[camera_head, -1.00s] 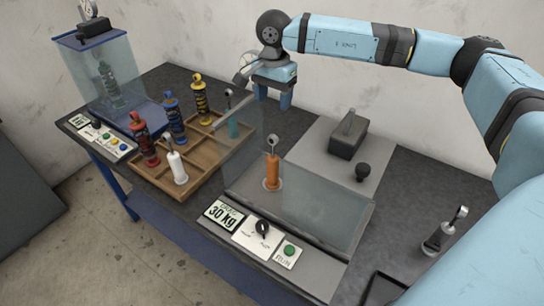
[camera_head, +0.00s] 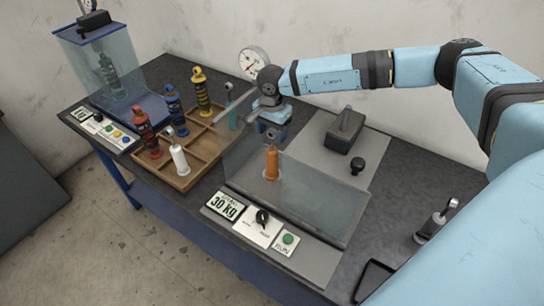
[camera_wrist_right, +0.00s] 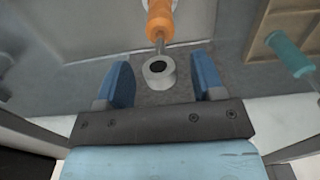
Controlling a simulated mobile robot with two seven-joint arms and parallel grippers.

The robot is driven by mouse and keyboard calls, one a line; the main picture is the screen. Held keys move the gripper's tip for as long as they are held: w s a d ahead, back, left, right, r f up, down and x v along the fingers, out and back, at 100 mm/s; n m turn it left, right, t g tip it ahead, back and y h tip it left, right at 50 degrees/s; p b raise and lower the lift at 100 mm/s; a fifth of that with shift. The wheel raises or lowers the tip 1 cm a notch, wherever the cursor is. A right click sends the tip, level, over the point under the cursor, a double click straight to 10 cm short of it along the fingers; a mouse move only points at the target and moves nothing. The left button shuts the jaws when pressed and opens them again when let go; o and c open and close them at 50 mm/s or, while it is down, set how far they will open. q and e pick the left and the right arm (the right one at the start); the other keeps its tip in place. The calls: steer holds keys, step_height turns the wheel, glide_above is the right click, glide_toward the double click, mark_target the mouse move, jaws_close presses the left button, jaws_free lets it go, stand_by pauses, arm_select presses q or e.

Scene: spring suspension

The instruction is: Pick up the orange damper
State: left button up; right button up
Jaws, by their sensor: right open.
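The orange damper (camera_head: 271,164) stands upright on the grey plate of the test rig, behind a clear guard panel. It has a silvery rod and eye at its top. My right gripper (camera_head: 271,131) is just above and behind its top in the head view. In the right wrist view the gripper (camera_wrist_right: 162,82) is open, and the damper's grey top eye (camera_wrist_right: 159,72) shows between the two blue fingers. The orange body (camera_wrist_right: 159,20) extends away beyond it. The fingers do not visibly touch it. My left gripper is not in view.
A wooden tray (camera_head: 178,184) with several dampers stands left of the rig. The clear guard (camera_head: 290,199) stands in front of the orange damper. A dark block (camera_head: 344,132) and a black knob (camera_head: 357,166) are to the right. A 30 kg display (camera_head: 224,206) is in front.

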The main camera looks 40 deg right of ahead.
steer(key=shift+f, duration=0.4)
jaws_close()
steer(key=shift+r, duration=0.1)
steer(key=shift+r, duration=0.1)
